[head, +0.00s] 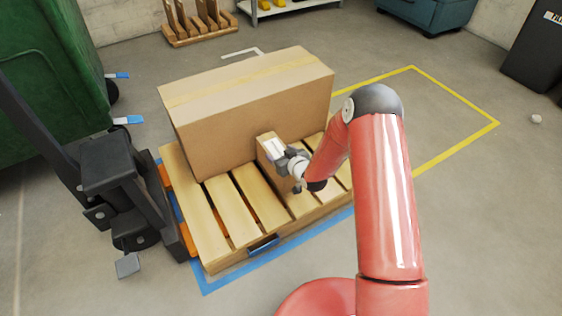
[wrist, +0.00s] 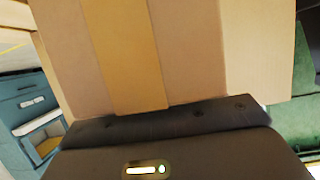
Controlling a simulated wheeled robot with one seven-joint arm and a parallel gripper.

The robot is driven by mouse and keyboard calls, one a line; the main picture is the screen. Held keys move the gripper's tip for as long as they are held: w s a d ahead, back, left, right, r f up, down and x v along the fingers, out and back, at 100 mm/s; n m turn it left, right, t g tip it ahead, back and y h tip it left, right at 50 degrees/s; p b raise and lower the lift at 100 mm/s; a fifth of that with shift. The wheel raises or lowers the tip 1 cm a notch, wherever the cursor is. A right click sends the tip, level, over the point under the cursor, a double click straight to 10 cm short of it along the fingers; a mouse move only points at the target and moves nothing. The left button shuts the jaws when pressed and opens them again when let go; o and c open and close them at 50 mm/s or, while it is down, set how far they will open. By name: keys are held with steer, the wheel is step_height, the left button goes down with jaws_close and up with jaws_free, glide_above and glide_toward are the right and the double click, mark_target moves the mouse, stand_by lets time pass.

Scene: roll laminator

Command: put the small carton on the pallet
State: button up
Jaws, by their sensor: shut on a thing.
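The small carton (head: 267,150) is a narrow brown box with a pale label on top. My gripper (head: 290,165) is shut on it, over the right part of the wooden pallet (head: 228,208). The carton is close in front of a large carton (head: 250,105) that sits on the back of the pallet. I cannot tell whether the small carton touches the slats or the large carton. In the wrist view, brown cardboard with a tape strip (wrist: 128,50) fills the middle above the dark gripper body; the fingertips are hidden.
A black lift truck (head: 115,185) stands at the pallet's left, near a green container (head: 45,80). Blue floor tape (head: 207,283) edges the pallet. A yellow-taped floor area (head: 440,110) at the right is empty. The pallet's front left slats are bare.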

steer(key=shift+f, duration=1.8)
steer(key=o, duration=1.8)
steer(key=shift+b, duration=0.3)
steer(key=shift+o, duration=0.2)
